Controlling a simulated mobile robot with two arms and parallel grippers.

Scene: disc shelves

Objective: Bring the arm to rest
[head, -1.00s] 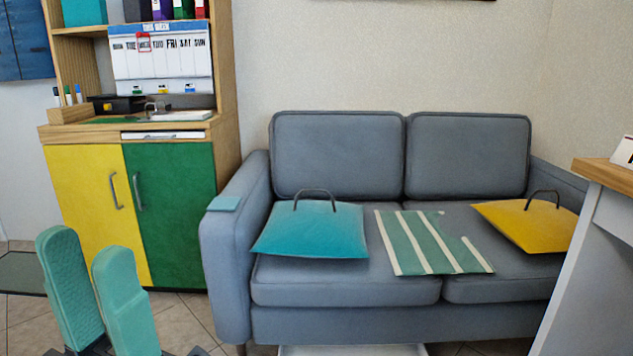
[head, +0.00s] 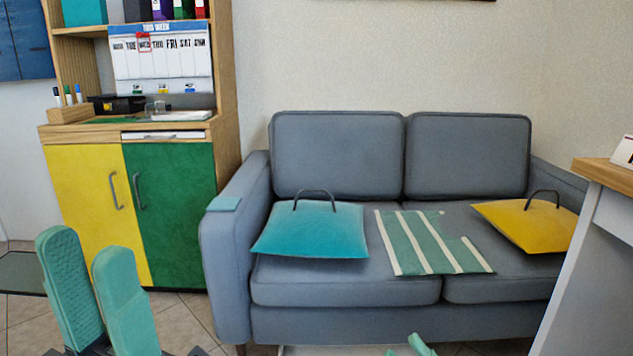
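My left gripper (head: 84,250) is in the lower left of the head view, with its two teal fingers pointing up. A narrow gap shows between the fingertips, and nothing is held there. It is in front of the yellow and green cabinet, apart from it.
A grey sofa (head: 345,290) holds a teal cushion (head: 308,230), a striped cloth (head: 430,243) and a yellow cushion (head: 525,225). The cabinet (head: 168,210) stands at the left. A wood-topped desk (head: 605,180) stands at the right edge. Tiled floor shows below.

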